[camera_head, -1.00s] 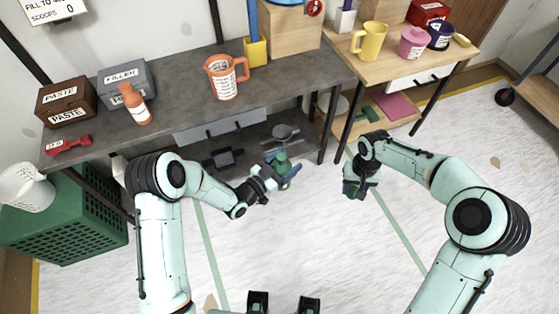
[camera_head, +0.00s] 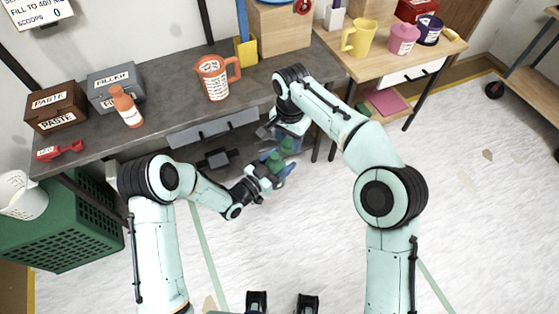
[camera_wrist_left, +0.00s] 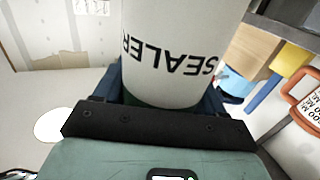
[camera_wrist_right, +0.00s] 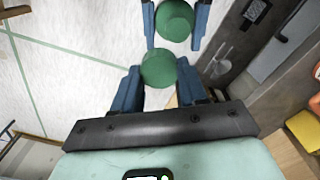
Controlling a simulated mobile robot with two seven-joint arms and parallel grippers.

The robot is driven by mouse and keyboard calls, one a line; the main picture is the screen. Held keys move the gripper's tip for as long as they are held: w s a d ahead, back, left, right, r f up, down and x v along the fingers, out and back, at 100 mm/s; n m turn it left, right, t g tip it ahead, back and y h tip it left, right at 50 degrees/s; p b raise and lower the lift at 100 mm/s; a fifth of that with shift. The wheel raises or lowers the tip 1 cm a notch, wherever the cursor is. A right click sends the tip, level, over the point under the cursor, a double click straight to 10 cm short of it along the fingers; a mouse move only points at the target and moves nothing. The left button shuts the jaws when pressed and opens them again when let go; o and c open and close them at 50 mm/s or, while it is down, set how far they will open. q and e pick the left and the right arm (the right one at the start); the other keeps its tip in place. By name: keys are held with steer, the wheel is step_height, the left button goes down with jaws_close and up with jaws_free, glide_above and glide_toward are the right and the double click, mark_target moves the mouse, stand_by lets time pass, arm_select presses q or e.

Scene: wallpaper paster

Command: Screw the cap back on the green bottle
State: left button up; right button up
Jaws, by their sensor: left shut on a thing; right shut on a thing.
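The green bottle (camera_head: 274,163) is upright-looking between the fingers of my left gripper (camera_head: 278,171), in front of the table's lower shelf. Its white SEALER label (camera_wrist_left: 170,45) fills the left wrist view, with a green edge (camera_wrist_left: 160,102) at the fingers. My right gripper (camera_head: 288,149) is shut on the green cap (camera_wrist_right: 158,68). In the right wrist view the bottle's round green top (camera_wrist_right: 175,18) shows beyond the cap, between the left fingers. Cap and bottle appear apart, the cap offset to one side. The bottle's mouth is not clear.
The dark table (camera_head: 165,100) stands just behind both grippers, with a drawer (camera_head: 212,128) under its front edge. An orange jug (camera_head: 214,78), an orange bottle (camera_head: 126,106) and boxes stand on top. The floor in front is clear.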

mark_target(276, 155)
steer(key=shift+m, duration=0.6)
steer(key=a+r, duration=0.2)
steer(key=a, duration=0.1)
steer(key=shift+s+a+r, duration=0.3)
steer(key=shift+s, duration=0.1)
steer(key=shift+f, duration=0.1)
steer(key=shift+f, duration=1.95)
steer(key=shift+f, duration=0.9)
steer(key=shift+f, duration=0.55)
